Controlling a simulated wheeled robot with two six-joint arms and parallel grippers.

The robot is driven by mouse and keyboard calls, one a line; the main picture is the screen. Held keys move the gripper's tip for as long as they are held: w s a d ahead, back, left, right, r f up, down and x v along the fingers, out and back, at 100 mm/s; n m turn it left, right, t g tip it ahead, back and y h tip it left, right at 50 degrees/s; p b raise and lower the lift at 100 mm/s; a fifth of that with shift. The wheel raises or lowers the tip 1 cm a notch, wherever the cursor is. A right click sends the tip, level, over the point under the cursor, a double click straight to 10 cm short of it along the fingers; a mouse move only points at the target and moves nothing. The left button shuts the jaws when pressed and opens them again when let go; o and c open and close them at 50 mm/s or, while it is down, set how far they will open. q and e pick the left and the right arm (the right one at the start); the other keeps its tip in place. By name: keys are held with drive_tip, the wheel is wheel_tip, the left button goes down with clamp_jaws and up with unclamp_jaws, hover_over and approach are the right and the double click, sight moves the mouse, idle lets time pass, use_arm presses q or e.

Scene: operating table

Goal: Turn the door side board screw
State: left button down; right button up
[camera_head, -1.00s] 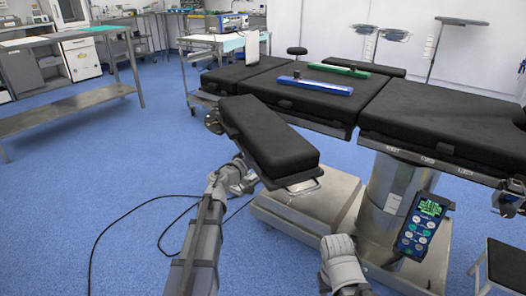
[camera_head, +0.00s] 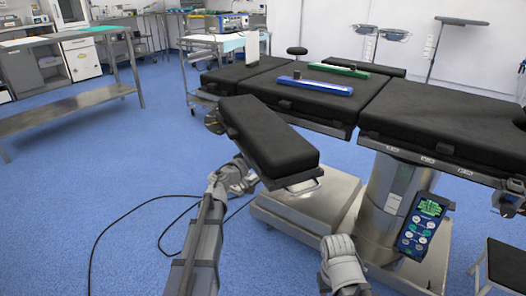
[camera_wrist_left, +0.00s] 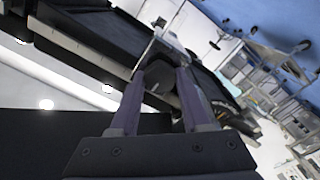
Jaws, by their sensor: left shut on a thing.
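The black padded side board (camera_head: 265,135) of the operating table slants out from the table's near left side. My left arm reaches up beside its left edge, and the left hand is partly hidden behind the board in the head view. In the left wrist view, my left gripper (camera_wrist_left: 160,78) has its two purplish fingers closed around a dark rounded knob, which seems to be the board screw (camera_wrist_left: 157,74). The screw's full shape is hidden by the fingers. A part of my right arm shows at the bottom centre of the head view, but its gripper does not.
The black operating table (camera_head: 290,92) carries a blue bar (camera_head: 316,86) and a green bar (camera_head: 339,70). A remote control (camera_head: 420,225) hangs by the column. A black cable lies on the blue floor left of my arm. Open floor (camera_head: 90,190) lies to the left.

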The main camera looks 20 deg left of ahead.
use_arm(q)
drive_tip(key=shift+m, duration=0.3)
drive_tip(key=m, duration=3.6)
drive_tip(key=shift+s+d+f, duration=0.1)
drive_tip(key=shift+f, duration=0.1)
drive_tip(key=shift+m, duration=0.3)
drive_tip(key=shift+c, duration=1.8)
unclamp_jaws()
